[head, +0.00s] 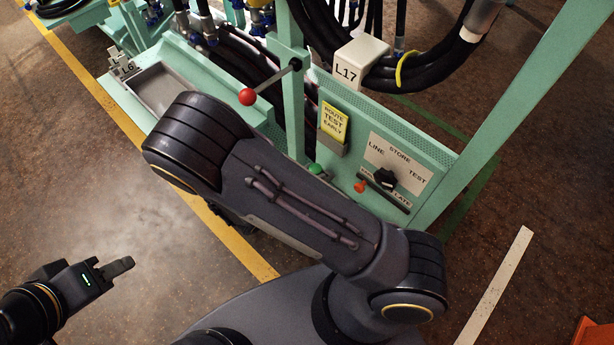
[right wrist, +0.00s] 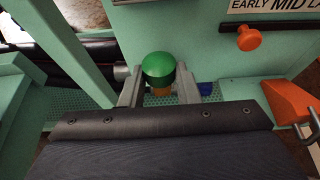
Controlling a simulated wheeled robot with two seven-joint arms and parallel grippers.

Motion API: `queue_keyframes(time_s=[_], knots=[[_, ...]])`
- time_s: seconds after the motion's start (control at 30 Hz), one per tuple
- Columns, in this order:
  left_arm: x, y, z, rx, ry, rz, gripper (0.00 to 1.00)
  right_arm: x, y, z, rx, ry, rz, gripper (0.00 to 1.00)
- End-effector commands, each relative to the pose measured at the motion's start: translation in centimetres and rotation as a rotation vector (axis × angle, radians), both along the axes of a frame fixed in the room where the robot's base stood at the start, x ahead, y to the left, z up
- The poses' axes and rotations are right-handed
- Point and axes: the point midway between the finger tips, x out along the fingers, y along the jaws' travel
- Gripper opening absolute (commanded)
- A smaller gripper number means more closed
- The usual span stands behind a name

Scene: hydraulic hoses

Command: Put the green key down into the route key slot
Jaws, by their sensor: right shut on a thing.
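The green key (right wrist: 158,66) has a rounded green head and stands between the two fingers of my right gripper (right wrist: 159,84) in the right wrist view. My right gripper is shut on it. In the head view the green key (head: 315,168) shows past the edge of my right arm, low by the green panel; my arm hides the right gripper there. I cannot make out the route key slot or whether the key touches it. My left gripper (head: 122,267) is far off at lower left, its opening unclear.
A yellow ROUTE TEST EARLY card (head: 334,121) stands in a holder. A red-balled lever (head: 248,97) and hoses are behind my arm. An orange part (right wrist: 290,101) lies right of the gripper.

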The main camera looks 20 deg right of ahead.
Motion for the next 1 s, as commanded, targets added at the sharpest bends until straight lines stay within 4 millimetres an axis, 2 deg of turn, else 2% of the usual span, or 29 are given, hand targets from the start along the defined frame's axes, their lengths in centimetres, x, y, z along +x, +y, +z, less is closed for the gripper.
queue_keyframes(time_s=[1.0], knots=[[0.0,0.0,-1.1,0.000,0.000,0.000,0.36,1.5,-3.7,-0.5,-0.001,0.001,-0.001,0.07]])
